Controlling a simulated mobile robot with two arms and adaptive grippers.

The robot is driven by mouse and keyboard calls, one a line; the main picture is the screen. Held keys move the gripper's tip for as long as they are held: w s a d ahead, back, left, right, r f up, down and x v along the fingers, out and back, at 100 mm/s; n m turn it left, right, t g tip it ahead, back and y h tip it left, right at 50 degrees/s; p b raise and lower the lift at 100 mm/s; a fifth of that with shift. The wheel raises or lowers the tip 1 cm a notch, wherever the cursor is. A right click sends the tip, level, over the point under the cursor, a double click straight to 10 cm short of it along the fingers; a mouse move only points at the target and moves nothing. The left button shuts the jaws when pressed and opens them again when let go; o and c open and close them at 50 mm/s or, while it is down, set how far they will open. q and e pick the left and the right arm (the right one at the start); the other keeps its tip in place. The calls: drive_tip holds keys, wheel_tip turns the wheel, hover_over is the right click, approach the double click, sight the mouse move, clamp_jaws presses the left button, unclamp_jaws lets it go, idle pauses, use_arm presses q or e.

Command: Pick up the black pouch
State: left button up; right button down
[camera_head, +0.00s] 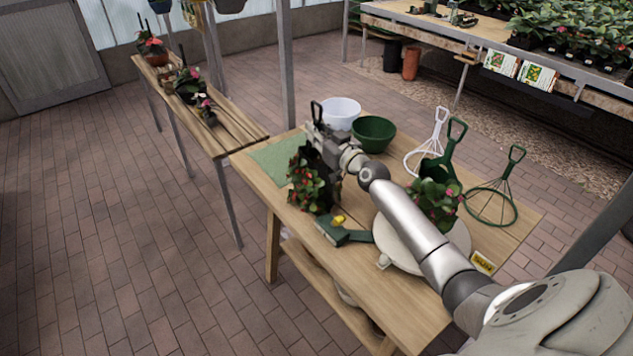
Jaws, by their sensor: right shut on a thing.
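The black pouch (326,163) is at the far left part of the wooden table, with a leafy plant with red flowers (306,187) at its front. A dark loop stands above it. My right gripper (320,140) reaches in from the right and is shut on the pouch near its top. The gripper and wrist hide part of the pouch, and I cannot tell whether its bottom touches the table. My left gripper is not in view.
The wooden table (447,323) also bears a green mat (270,160), a white bowl (341,112), a green bowl (373,133), a green-and-yellow tool (343,233), wire hangers (490,203) and a potted plant (436,203) on a round white plate. A plant bench (237,133) stands left.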

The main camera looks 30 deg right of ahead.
drive_tip(key=shift+w+r, duration=0.1)
drive_tip(key=shift+r, duration=0.15)
drive_tip(key=shift+r, duration=0.1)
